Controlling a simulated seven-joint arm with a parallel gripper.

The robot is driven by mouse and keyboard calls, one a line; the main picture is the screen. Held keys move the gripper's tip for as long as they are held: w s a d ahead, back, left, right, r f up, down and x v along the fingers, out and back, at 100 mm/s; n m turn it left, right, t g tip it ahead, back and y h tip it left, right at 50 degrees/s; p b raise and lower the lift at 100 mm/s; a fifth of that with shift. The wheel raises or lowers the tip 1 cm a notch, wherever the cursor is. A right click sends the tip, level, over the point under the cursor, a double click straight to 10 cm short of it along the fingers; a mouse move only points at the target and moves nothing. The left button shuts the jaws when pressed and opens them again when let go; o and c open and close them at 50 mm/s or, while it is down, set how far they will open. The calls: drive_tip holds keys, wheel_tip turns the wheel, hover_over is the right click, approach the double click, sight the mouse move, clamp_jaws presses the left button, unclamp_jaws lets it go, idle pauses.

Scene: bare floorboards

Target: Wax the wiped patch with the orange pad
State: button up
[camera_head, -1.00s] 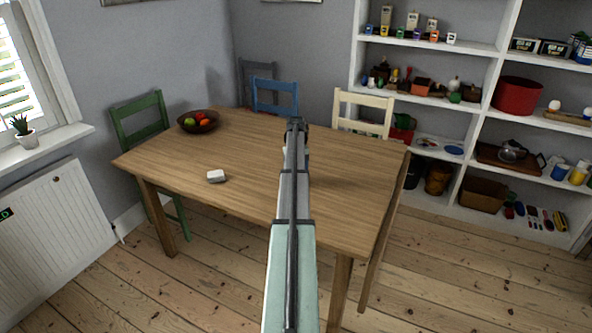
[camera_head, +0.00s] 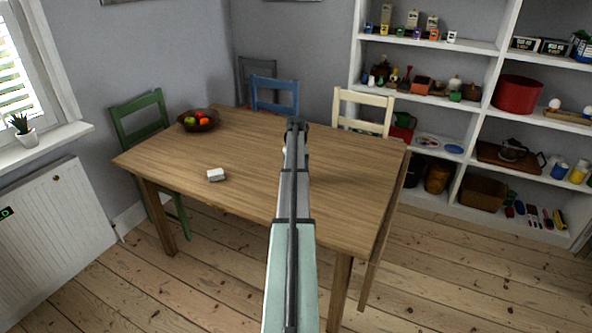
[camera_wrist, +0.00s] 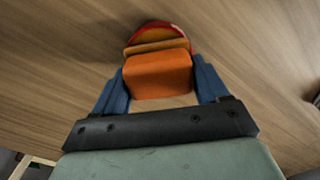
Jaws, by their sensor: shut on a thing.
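My gripper (camera_wrist: 158,82) is shut on the orange pad (camera_wrist: 160,75), which sits between its two blue fingers in the wrist view. Just beyond the pad is a round red-rimmed thing (camera_wrist: 178,28) with orange inside, partly hidden by the pad. I cannot tell whether the pad touches it. In the head view my gripper (camera_head: 297,125) is over the far middle part of the wooden table (camera_head: 250,190), and my arm hides the pad. I cannot make out a wiped patch on the table.
A fruit bowl (camera_head: 198,120) stands at the far left corner. Green (camera_head: 140,120), blue (camera_head: 275,94) and cream (camera_head: 362,110) chairs stand around. The tabletop right of my arm is clear.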

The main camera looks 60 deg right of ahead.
drive_tip(key=shift+r, duration=0.1)
idle(0.6)
drive_tip(key=shift+r, duration=3.4)
drive_tip(key=shift+w, duration=0.1)
